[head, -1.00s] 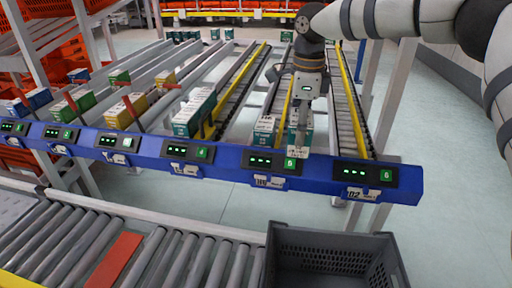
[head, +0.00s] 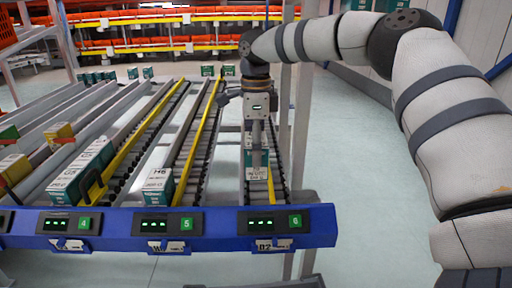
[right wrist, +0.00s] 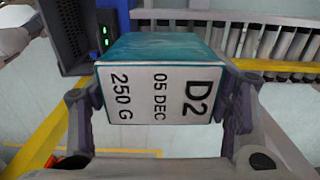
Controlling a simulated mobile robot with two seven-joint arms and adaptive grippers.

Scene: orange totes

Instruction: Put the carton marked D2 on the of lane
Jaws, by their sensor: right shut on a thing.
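The carton marked D2 (right wrist: 158,92) is white on its labelled face and teal on the adjoining side. It fills the middle of the right wrist view, between the two fingers of my right gripper (right wrist: 160,115). In the head view the carton (head: 257,172) shows below my right gripper (head: 256,150), at the rightmost roller lane (head: 279,188). My right gripper is shut on the carton and points down. I cannot tell whether the carton touches the rollers. My left gripper is not in view.
A teal and white carton (head: 158,186) stands at the front of the neighbouring lane. Yellow guide rails (head: 190,160) divide the lanes. A blue front beam (head: 220,228) carries displays with green lights. Small teal cartons (head: 133,73) stand at the lanes' far ends.

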